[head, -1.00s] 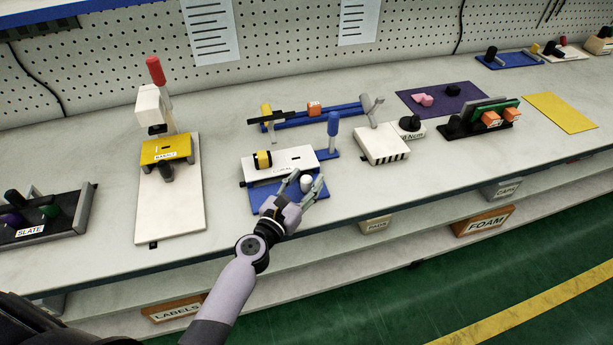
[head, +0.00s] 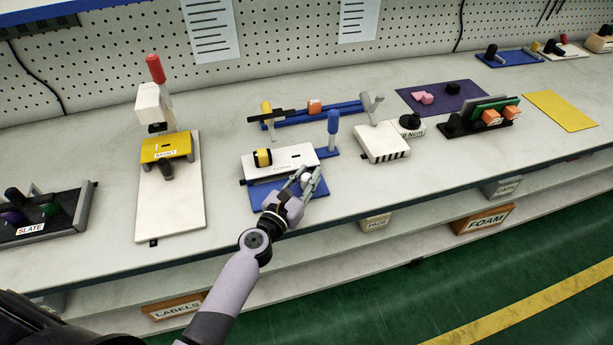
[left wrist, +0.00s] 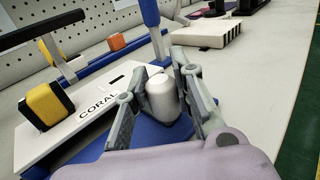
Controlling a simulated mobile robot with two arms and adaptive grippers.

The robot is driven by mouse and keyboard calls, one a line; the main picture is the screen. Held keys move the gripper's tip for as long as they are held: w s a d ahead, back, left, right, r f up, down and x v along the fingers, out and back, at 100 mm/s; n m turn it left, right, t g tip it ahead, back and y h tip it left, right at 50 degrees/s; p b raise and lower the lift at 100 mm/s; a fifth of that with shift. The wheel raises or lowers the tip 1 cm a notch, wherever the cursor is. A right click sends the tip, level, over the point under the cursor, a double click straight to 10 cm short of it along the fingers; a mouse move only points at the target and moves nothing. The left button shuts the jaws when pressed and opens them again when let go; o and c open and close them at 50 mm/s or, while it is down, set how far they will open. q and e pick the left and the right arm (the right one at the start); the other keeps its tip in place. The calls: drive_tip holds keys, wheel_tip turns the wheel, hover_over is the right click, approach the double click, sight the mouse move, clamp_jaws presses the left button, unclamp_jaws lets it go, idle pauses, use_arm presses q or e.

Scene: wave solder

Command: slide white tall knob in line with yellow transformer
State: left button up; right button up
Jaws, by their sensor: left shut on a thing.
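The white tall knob (left wrist: 162,97) stands upright between the fingers of my left gripper (left wrist: 160,95) in the left wrist view, and the fingers are shut on it. In the head view the knob (head: 306,181) is mostly covered by the fingers of my left gripper (head: 308,180), over the right part of the blue base plate (head: 262,201). The yellow transformer (head: 262,158), with black bands, sits on the left part of the white block marked CORAL (head: 295,162). It also shows at the left in the left wrist view (left wrist: 45,105). The knob is to its right and nearer the front edge. My right gripper is out of view.
A blue upright handle (head: 333,125) stands just behind and right of the knob. A white slotted box (head: 383,146) is farther right. A white press with a yellow table (head: 166,147) stands at left. The bench front is clear.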

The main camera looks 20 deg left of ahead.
use_arm(q)
clamp_jaws()
drive_tip(key=s+a, duration=0.1)
drive_tip(key=a, duration=0.1)
drive_tip(key=s+a+b, duration=0.1)
drive_tip(key=s+a, duration=0.1)
drive_tip(key=a, duration=0.1)
drive_tip(key=s+a, duration=0.2)
drive_tip(key=shift+s+a+f, duration=0.1)
drive_tip(key=shift+a, duration=0.3)
drive_tip(key=o, duration=0.9)
unclamp_jaws()
drive_tip(key=shift+s+a, duration=0.1)
